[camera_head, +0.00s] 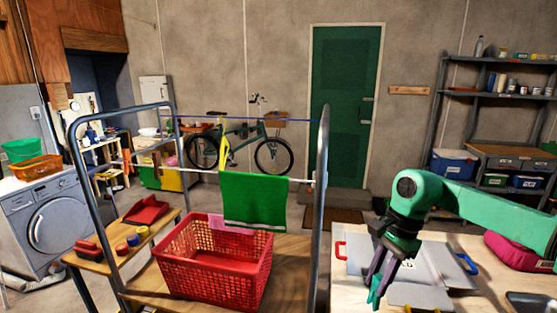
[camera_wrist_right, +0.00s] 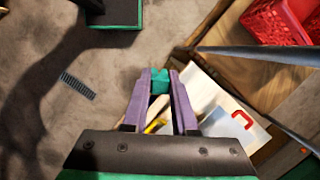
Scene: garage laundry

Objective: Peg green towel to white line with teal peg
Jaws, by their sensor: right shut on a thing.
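The green towel (camera_head: 255,203) hangs over the white line (camera_head: 302,181) of the metal drying frame (camera_head: 321,150), above the red basket. My right gripper (camera_head: 376,284) points down over the worktop to the right of the frame, apart from the towel. It is shut on the teal peg (camera_head: 373,299). In the right wrist view the teal peg (camera_wrist_right: 159,82) sits between the purple fingertips. No peg is visible on the towel. My left gripper is not in view.
The red basket (camera_head: 201,283) stands on a wooden table with a pink cloth (camera_head: 230,223) at its rim. A blue line (camera_head: 294,119) crosses higher, and a yellow cloth (camera_head: 224,148) hangs left of the towel. The frame's right post stands between my gripper and towel.

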